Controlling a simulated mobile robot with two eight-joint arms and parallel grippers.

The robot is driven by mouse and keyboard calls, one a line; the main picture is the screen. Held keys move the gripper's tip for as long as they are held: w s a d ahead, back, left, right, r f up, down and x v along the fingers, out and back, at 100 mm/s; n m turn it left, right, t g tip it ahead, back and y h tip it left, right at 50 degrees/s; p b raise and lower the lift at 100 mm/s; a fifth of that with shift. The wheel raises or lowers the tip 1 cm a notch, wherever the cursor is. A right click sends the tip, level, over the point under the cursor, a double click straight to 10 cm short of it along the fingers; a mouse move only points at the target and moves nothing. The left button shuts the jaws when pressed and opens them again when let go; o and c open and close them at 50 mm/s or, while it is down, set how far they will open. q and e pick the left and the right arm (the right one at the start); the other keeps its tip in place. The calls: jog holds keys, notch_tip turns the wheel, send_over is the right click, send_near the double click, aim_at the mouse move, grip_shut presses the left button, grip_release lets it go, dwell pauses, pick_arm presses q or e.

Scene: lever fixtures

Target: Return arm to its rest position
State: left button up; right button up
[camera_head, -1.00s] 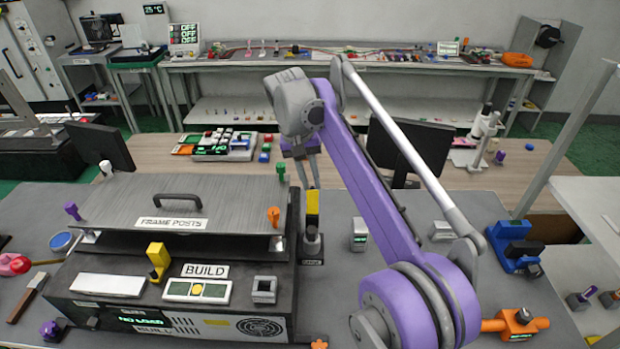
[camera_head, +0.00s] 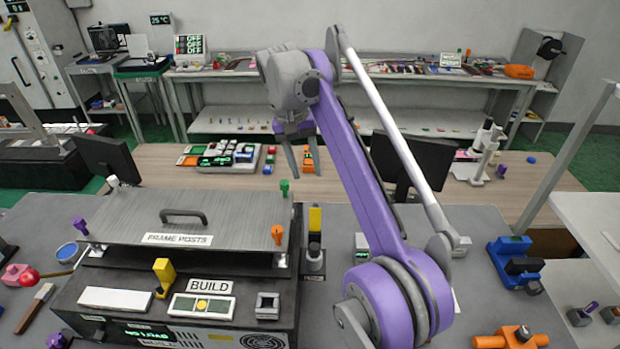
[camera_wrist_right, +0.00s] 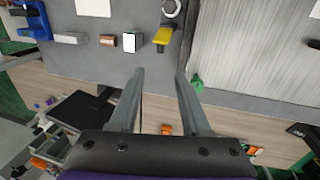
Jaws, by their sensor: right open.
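My right arm (camera_head: 355,170) is purple and grey and reaches up over the bench. Its right gripper (camera_head: 302,170) hangs fingers down, open and empty, above and behind a yellow-topped lever (camera_head: 315,219) on a dark stand. The fingers are apart from the lever. In the right wrist view, the open fingers (camera_wrist_right: 160,75) show nothing between them, and the yellow lever (camera_wrist_right: 164,38) lies past the tips. My left gripper is not in view.
The dark BUILD box (camera_head: 245,325) with its FRAME POSTS lid (camera_head: 235,215) stands left of the lever. A monitor (camera_head: 412,160) stands behind the arm. Blue (camera_head: 512,262) and orange (camera_head: 515,338) fixtures are at right. Some grey bench (camera_head: 475,285) before them is clear.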

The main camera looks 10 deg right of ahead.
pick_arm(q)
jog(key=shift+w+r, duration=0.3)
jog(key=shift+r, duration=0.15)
pick_arm(e)
jog(key=shift+a+r, duration=0.2)
jog(key=shift+r, duration=0.65)
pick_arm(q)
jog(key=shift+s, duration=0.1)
pick_arm(e)
jog(key=shift+s, duration=0.1)
jog(key=s+d+f+n+t+y, duration=0.1)
jog(key=s+d+f+t, duration=0.1)
jog(key=s+f, duration=1)
jog(key=s+d+f+n+t+y, duration=0.1)
jog(key=s+f+t, duration=0.3)
jog(key=s+f, duration=0.8)
jog(key=shift+s+d+n+t, duration=0.4)
jog(key=shift+s+d+n, duration=0.2)
jog(key=shift+s+d, duration=0.2)
